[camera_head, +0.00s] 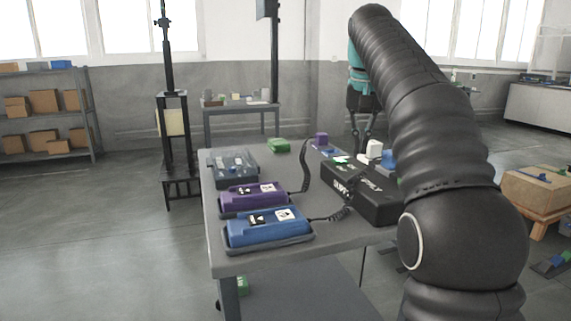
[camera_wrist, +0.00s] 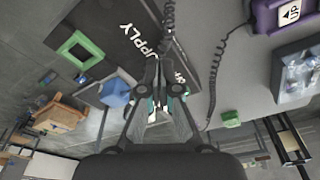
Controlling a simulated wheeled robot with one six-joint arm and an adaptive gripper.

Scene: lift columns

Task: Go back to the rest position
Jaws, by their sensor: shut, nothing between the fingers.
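My gripper (camera_head: 364,138) hangs pointing down over the far right part of the table, behind the black supply box (camera_head: 366,204). In the wrist view my gripper (camera_wrist: 160,64) has its fingers together, with nothing held. The supply box (camera_wrist: 112,22) shows beyond the fingers there, with its white lettering. My black arm covers the right of the head view and hides part of the table.
The grey table (camera_head: 262,262) bears a blue handset (camera_head: 268,229), a purple handset (camera_head: 252,196), a grey tray (camera_head: 232,165) and a green block (camera_head: 279,145). Coiled cords run towards the box. Dark posts stand behind. Open floor lies to the left.

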